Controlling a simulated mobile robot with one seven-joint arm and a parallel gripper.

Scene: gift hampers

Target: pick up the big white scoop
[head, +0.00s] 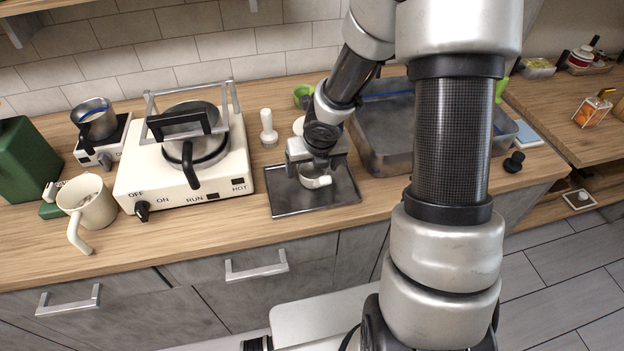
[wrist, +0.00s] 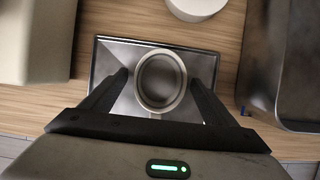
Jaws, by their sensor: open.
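My gripper (head: 312,170) is open above the tray, partly hiding the scoop in the head view. In the wrist view my gripper's fingers (wrist: 160,78) lie on either side of it; contact is not clear. A larger off-white vessel with a long handle (head: 88,203) stands at the counter's left.
A cream machine (head: 130,180) with a metal frame and pot stands left of the tray.

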